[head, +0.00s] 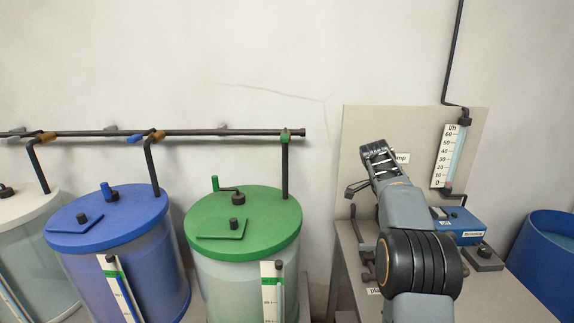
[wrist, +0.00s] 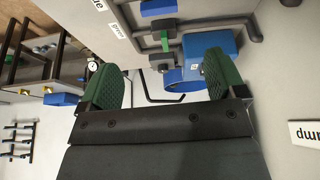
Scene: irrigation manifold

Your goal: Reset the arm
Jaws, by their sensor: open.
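My gripper (wrist: 162,82) shows in the wrist view with its two green-padded fingers spread wide apart. Nothing is held between them; a bent dark rod and a blue round part show beyond the gap. In the head view my arm rises from the bottom right in front of the bench and its backboard. Its far end is near a partly covered label ending in "mp" (head: 402,158). The fingers cannot be made out clearly there.
A green-lidded tank (head: 265,215), a blue-lidded tank (head: 135,215) and a white tank (head: 25,215) stand left under a dark pipe (head: 220,132). A flow gauge (head: 448,155), a blue pump box (head: 460,222) and a blue tub (head: 545,255) are right.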

